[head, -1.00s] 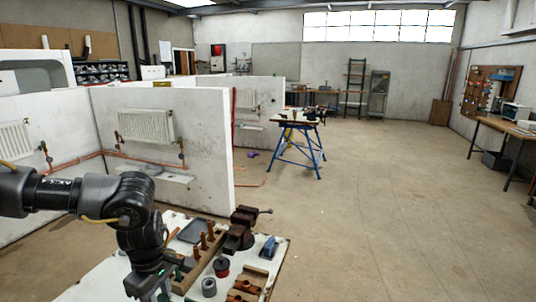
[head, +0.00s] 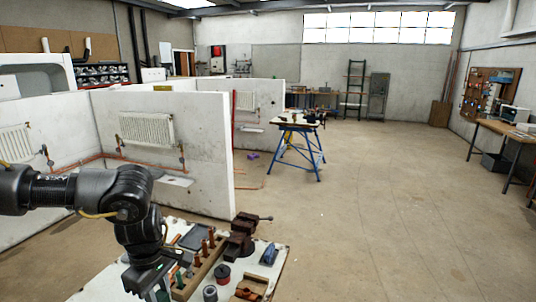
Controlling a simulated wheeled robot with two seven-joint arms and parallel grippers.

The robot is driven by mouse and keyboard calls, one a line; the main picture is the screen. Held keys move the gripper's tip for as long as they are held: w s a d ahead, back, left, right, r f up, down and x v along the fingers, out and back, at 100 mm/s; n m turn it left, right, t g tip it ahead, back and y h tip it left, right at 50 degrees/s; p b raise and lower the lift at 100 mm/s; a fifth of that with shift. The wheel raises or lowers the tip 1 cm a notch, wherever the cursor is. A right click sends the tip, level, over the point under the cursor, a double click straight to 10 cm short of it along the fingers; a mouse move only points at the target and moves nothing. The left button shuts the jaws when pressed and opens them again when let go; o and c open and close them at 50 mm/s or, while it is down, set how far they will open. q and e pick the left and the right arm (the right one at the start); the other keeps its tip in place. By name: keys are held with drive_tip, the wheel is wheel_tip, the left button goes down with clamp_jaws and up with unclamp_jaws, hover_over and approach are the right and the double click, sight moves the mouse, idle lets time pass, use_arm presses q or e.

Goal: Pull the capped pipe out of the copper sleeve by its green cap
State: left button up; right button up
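My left arm comes in from the left, and its gripper (head: 152,291) points down over the left part of the white worktable (head: 279,263). The arm hides much of that part, and the fingertips run near the bottom edge of the picture, so I cannot tell whether they are open or shut. A wooden rack (head: 197,278) right of the gripper holds several upright copper pieces (head: 204,247). A small green spot (head: 189,272) beside the gripper may be the green cap. I cannot clearly make out the capped pipe or its sleeve. My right gripper is not in view.
A dark vise (head: 241,237) stands at the table's back edge. A blue tool (head: 269,254), a red and black round piece (head: 223,273), a grey ring (head: 210,293) and a wooden tray (head: 251,287) lie to the right. A white partition (head: 205,140) rises behind.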

use_arm(q)
drive_tip(key=shift+r, duration=0.5)
drive_tip(key=shift+r+p, duration=1.4)
drive_tip(key=shift+r, duration=0.15)
drive_tip(key=shift+r+p, duration=1.95)
drive_tip(key=shift+r, duration=0.6)
drive_tip(key=shift+f, duration=0.1)
